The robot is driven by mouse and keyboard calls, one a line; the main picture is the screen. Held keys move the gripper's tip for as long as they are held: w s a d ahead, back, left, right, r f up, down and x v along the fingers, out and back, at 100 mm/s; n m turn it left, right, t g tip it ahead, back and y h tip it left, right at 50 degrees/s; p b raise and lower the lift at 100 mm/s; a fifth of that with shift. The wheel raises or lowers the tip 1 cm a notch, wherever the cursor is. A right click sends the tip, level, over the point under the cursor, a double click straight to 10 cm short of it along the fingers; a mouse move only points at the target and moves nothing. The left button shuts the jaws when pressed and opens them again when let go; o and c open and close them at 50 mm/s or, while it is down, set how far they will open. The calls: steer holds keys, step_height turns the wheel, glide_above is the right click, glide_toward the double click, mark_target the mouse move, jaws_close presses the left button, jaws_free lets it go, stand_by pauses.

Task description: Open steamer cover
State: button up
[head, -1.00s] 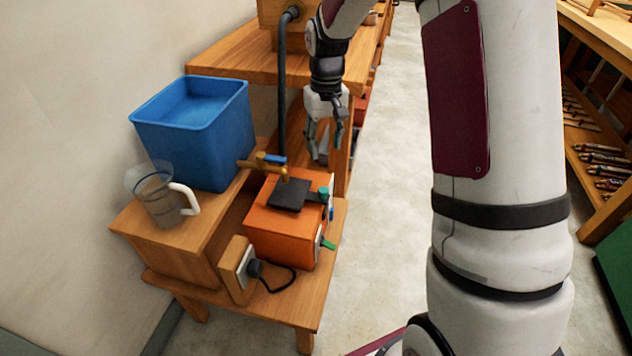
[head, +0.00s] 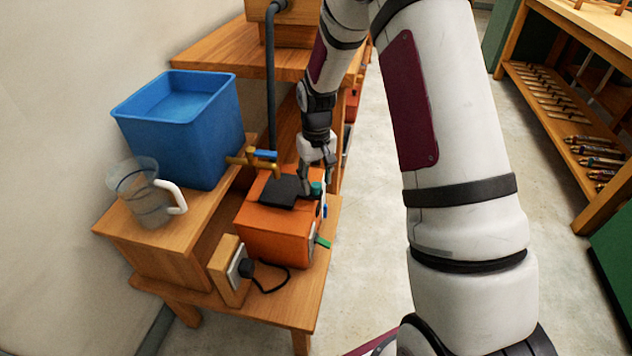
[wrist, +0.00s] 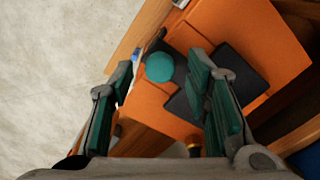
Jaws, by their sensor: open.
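The steamer is an orange box (head: 277,232) on the low wooden bench. Its black cover (head: 281,190) lies flat on the top. A teal round knob (wrist: 159,67) sits beside the cover on a dark piece; it is partly hidden by my gripper in the head view. My gripper (head: 318,188) is open and points down just above the steamer's right side. In the wrist view, the knob lies between my open fingers, and the right finger overlaps the black cover (wrist: 240,72). I cannot tell whether the fingers touch anything.
A brass tap (head: 254,163) with a blue handle reaches from the blue tub (head: 183,125) towards the cover. A clear jug (head: 147,195) stands on the raised shelf. A socket block (head: 230,270) with a black cable is at the front. The floor to the right is clear.

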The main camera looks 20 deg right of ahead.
steer(key=shift+f, duration=0.3)
jaws_close()
steer(key=s+a, duration=0.2)
steer(key=s+a+p, duration=0.1)
steer(key=s+a, duration=0.1)
steer(key=s, duration=0.1)
steer(key=s+a, duration=0.2)
steer(key=s, duration=0.1)
steer(key=shift+p, duration=0.3)
steer(key=shift+w, duration=0.1)
jaws_free()
steer(key=shift+r, duration=0.1)
